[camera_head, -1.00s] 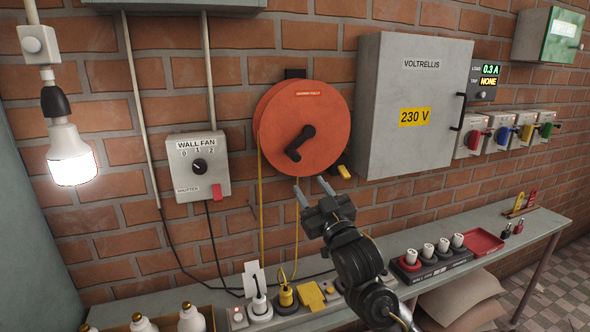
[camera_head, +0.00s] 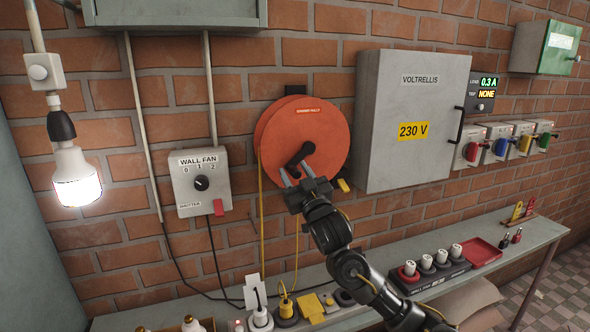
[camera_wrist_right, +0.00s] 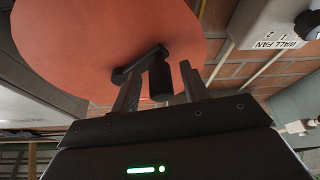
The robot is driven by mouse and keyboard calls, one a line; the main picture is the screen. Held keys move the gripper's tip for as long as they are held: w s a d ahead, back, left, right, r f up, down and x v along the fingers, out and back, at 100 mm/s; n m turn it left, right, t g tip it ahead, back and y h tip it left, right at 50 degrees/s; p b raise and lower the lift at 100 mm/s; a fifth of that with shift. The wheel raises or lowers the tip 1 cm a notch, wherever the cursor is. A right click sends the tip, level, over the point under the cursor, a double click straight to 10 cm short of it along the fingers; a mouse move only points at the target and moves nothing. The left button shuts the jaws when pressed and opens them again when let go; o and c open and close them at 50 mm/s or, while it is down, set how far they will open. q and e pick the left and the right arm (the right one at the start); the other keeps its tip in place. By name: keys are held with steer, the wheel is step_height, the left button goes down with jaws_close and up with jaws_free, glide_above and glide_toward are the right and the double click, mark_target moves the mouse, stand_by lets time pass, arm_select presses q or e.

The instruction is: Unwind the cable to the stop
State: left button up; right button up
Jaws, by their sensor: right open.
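The orange cable reel (camera_head: 322,135) hangs on the brick wall and has a black crank handle (camera_head: 302,153) at its centre. A yellow cable (camera_head: 262,215) runs down from the reel's left edge to the bench. My right gripper (camera_head: 296,177) is open in front of the lower part of the reel, with its fingertips at the crank. In the right wrist view the crank's black grip (camera_wrist_right: 160,80) shows between the two open fingers; I cannot tell whether they touch it. My left gripper is not in view.
The grey 230 V cabinet (camera_head: 430,90) juts out right of the reel, and the wall fan switch box (camera_head: 200,165) is on the left. Below, the bench (camera_head: 400,245) carries plugs, a socket block (camera_head: 436,270) and a red tray (camera_head: 482,250). A lit bulb (camera_head: 75,180) hangs far left.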

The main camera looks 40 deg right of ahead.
steer(key=shift+w, duration=0.15)
steer(key=shift+c, duration=0.5)
jaws_close()
steer(key=shift+w, duration=0.1)
